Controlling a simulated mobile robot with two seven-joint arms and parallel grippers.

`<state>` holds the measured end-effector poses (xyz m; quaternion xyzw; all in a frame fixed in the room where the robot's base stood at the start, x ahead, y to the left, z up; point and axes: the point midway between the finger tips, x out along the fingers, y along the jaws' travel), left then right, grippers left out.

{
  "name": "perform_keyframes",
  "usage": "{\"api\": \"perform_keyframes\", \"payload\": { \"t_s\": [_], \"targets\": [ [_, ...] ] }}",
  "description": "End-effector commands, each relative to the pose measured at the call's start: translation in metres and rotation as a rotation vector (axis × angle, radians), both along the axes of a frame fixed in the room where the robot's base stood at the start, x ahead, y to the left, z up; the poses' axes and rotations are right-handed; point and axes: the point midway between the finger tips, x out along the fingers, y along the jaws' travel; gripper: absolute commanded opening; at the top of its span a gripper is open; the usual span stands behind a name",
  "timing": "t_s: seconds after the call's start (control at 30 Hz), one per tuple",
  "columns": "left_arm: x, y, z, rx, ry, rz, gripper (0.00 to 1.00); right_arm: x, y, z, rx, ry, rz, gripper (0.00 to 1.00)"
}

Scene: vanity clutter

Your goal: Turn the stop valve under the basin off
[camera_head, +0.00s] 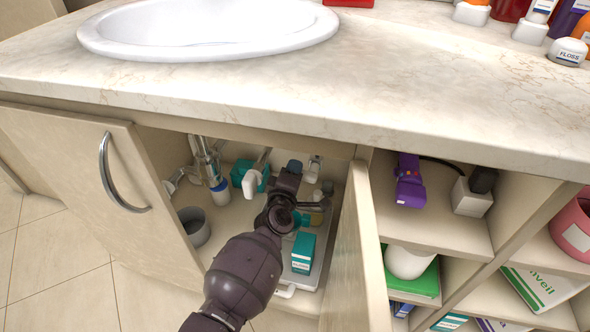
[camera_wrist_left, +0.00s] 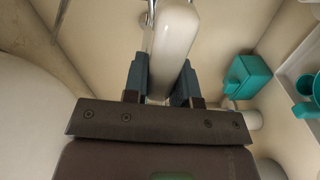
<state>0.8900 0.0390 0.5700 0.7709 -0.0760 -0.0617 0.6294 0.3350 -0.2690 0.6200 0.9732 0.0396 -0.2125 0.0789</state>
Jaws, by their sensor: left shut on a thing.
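My left gripper (camera_head: 293,167) reaches into the open cabinet under the basin (camera_head: 210,25). In the left wrist view the left gripper (camera_wrist_left: 162,88) has its two blue fingers on either side of a rounded white handle (camera_wrist_left: 173,40), shut on it. A chrome part (camera_wrist_left: 150,17) shows beyond the handle, which looks like the stop valve's lever. In the head view the gripper hides much of what it holds. A white paddle-shaped piece (camera_head: 250,185) shows just left of the gripper; I cannot tell whether it is the same handle. My right gripper is not in view.
The cabinet's left door (camera_head: 85,170) and right door (camera_head: 352,255) stand open around my arm. A teal box (camera_head: 303,252) stands on a tray below the gripper. A grey cup (camera_head: 195,226) and a chrome drain pipe (camera_head: 208,160) are at left. Open shelves lie right.

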Motion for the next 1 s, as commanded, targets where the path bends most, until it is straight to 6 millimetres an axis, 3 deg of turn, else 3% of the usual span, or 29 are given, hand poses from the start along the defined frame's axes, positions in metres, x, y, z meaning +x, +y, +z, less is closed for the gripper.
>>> {"api": "perform_keyframes", "payload": {
  "t_s": [0.4, 0.97, 1.0],
  "targets": [
    [-0.0005, 0.0006, -0.0108, -0.187, 0.04, 0.0, 0.0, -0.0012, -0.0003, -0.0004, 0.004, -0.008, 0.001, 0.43],
    [-0.0007, -0.0002, -0.012, -0.216, 0.046, -0.001, 0.0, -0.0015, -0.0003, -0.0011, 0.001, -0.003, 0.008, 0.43],
    [-0.0007, -0.0002, -0.012, -0.216, 0.046, -0.001, 0.3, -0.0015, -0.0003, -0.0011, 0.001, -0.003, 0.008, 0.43]
  ]
}}
